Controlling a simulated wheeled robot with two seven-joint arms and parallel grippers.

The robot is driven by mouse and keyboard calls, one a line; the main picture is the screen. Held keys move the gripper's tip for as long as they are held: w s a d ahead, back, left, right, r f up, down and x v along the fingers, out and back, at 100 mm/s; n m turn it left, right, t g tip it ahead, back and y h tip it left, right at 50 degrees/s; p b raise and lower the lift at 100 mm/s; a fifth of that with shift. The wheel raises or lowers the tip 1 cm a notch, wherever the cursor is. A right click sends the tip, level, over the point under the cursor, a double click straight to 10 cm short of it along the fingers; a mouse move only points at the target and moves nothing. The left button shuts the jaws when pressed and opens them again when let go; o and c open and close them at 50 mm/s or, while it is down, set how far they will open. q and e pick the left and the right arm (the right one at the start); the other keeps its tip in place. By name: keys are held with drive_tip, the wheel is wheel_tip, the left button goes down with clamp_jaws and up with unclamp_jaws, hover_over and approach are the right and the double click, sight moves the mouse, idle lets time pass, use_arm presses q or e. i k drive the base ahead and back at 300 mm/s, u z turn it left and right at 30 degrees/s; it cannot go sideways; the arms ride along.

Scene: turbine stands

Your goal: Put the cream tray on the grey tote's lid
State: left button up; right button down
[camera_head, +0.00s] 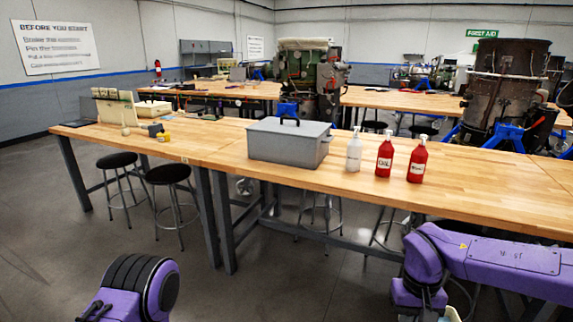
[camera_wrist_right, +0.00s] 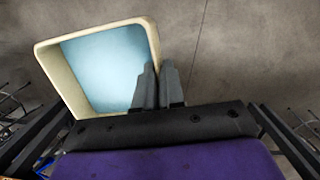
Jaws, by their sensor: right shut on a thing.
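The cream tray (camera_wrist_right: 152,40) shows in the right wrist view, with a cream rim and a pale blue inside. My right gripper (camera_wrist_right: 158,78) is shut on its right wall, and the tray hangs over the bare floor. In the head view only a small cream patch shows under my right arm at the bottom edge. The grey tote (camera_head: 283,150) stands on the near wooden bench, its grey lid (camera_head: 265,126) on, with a black handle standing up on top. My left gripper is out of view; only a purple link of that arm shows.
A clear bottle (camera_head: 353,153) and two red bottles (camera_head: 384,158) (camera_head: 417,163) stand right of the tote on the bench (camera_head: 480,205). A cream box (camera_head: 153,108) and small tools lie at its left end. Black stools (camera_head: 168,173) stand below the front edge.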

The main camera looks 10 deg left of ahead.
sight(308, 131)
drive_tip(key=u, duration=0.95)
drive_tip(key=i, duration=1.25)
